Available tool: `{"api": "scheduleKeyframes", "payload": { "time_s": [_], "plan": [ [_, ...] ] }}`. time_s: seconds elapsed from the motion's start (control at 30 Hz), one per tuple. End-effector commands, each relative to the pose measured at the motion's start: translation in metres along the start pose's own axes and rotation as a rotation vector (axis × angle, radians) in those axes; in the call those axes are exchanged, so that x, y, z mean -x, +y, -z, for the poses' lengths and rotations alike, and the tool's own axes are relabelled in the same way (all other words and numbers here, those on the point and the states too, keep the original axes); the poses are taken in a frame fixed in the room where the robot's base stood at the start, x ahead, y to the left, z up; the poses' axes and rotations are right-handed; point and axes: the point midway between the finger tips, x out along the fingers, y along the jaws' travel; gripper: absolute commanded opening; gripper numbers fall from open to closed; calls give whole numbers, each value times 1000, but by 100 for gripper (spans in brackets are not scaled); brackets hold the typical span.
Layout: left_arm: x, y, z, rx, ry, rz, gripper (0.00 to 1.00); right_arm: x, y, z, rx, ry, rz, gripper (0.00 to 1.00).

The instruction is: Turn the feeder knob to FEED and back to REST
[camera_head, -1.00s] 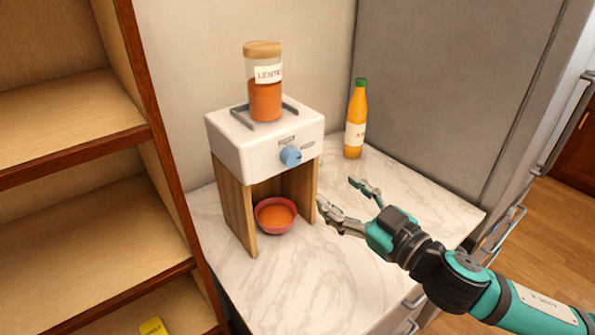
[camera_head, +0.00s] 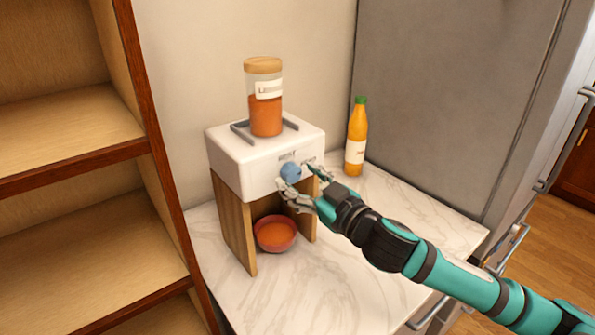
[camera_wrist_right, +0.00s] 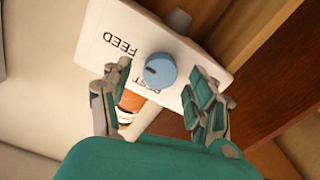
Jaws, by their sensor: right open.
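The feeder (camera_head: 230,155) is a white box on wooden legs on the counter, with a jar of orange lentils (camera_head: 266,112) on top. Its round blue knob (camera_head: 290,172) is on the front face. The right wrist view shows the knob (camera_wrist_right: 160,70) with a dark mark on its left part, beside the printed words FEED and REST; I cannot tell exactly which word the mark points at. My right gripper (camera_head: 297,177) is open at the knob, one finger on each side. In the wrist view gaps show between fingers and knob. My left gripper is not in view.
A red bowl (camera_head: 276,234) with orange contents stands under the feeder, just below my right gripper. An orange bottle (camera_head: 357,138) with a green cap stands behind to the right. Wooden shelves (camera_head: 75,165) bound the left side. The front of the marble counter (camera_head: 290,290) is clear.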

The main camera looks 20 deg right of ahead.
Motion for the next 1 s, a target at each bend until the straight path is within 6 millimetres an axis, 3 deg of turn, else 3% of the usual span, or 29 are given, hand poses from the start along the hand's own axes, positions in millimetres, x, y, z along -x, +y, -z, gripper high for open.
{"api": "scheduleKeyframes", "payload": {
  "time_s": [0.17, 0.47, 0.87, 1.0],
  "plan": [
    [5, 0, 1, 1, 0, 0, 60, -13, -1, 1, 0, 1, 2, 60],
    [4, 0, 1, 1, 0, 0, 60, -14, -1, -1, 1, 0, 1, 59],
    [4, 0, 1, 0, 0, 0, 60, -14, -1, 0, 1, 0, 1, 7],
    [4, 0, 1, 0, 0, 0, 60, -14, -1, 0, 4, 0, 1, 5]
  ]
}}
